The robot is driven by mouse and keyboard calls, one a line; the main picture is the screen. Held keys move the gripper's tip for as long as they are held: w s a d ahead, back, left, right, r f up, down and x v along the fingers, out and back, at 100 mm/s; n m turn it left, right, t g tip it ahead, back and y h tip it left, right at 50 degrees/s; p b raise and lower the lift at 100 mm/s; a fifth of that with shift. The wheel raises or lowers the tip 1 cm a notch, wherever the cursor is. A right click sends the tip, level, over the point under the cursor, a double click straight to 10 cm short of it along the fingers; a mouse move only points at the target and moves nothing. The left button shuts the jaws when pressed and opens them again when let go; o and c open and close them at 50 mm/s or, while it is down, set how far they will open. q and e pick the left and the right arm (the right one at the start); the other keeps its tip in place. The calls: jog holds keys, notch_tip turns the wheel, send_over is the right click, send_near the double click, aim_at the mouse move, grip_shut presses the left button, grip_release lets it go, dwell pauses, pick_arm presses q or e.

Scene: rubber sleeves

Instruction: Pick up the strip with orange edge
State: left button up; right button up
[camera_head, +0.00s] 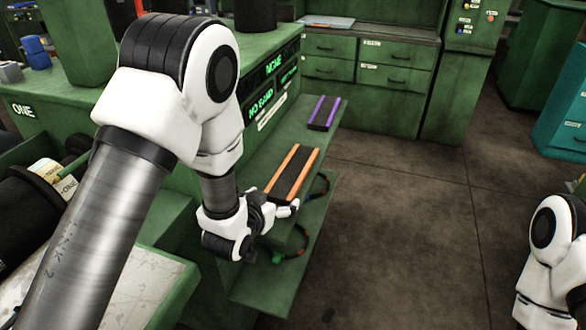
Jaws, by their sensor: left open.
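The strip with orange edges (294,174) is a dark flat piece with an orange band along each long side. It lies on the green shelf (262,158) in the middle of the head view. My left gripper (290,208) is open at the strip's near end. The arm and wrist hide part of that end, and I cannot tell whether the fingers touch it. My right arm shows at the right edge, but its gripper is out of view.
A similar strip with purple edges (324,113) lies farther back on the same shelf. Green machine panels with lit text (273,65) stand behind the shelf. A lower shelf (268,290) sits below. Drawer cabinets (371,75) stand at the back. The floor (410,220) to the right is clear.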

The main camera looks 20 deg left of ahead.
pick_arm(q)
jog(key=shift+w+f, duration=0.25)
jog(key=shift+w, duration=0.2)
jog(key=shift+s+d+r, duration=0.15)
jog(key=shift+s+r, duration=0.05)
jog(key=c, duration=1.2)
